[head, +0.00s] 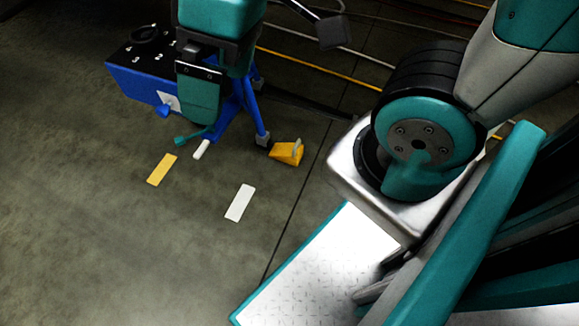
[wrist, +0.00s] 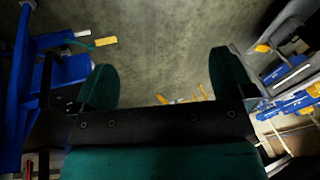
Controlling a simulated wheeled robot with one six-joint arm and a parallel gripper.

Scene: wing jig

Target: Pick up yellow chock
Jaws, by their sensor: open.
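The yellow chock (head: 285,154) sits on the grey floor in the head view, beside the foot of a blue stand leg. It is wedge-shaped with a small grey piece on top. My gripper (wrist: 163,80) shows in the wrist view with its two teal fingers wide apart and nothing between them. In the head view my teal arm end hangs above the blue stand, left of the chock and apart from it; its fingertips are not clear there. A small yellow thing (wrist: 263,47) lies at the right of the wrist view, but I cannot tell if it is the chock.
A blue stand with a numbered black top (head: 140,58) is close to my arm end. A yellow strip (head: 161,169) and a white strip (head: 239,203) lie flat on the floor. Yellow and white lines or pipes run behind.

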